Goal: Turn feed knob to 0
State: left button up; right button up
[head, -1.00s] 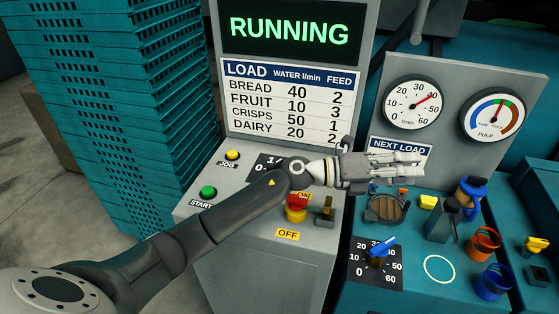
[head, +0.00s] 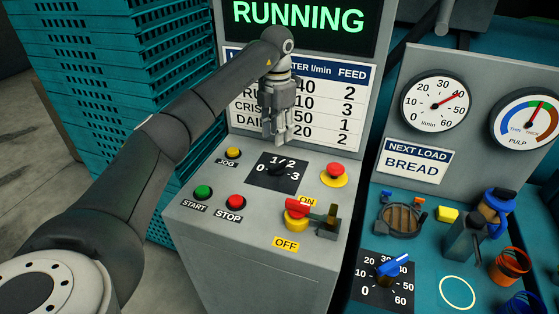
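The feed knob (head: 284,172) is a small dark knob on a black dial plate marked 0 at left, 1 and 2 at top and 3 at right. It sits on the sloping top of the grey console. Its pointer is too dark and small to read. My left gripper (head: 275,141) hangs fingers-down just above and behind the dial, apart from the knob as far as I can see. Its fingers look close together, but I cannot tell whether they are shut. It holds nothing visible. My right gripper is not in view.
Around the dial are a yellow JOG button (head: 233,153), green START (head: 203,192), red STOP (head: 235,202), a red emergency button (head: 335,171) and a red-handled ON/OFF switch (head: 300,214). The display (head: 300,18) reads RUNNING. A blue knob (head: 389,268) is on the right panel.

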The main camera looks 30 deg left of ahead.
aim_at(278, 164)
pick_arm(q)
notch_tip(278, 164, down, 10)
jog(key=shift+d+f+p, duration=0.1)
jog(key=shift+f+p, duration=0.1)
jog(key=shift+p, duration=1)
grip_shut()
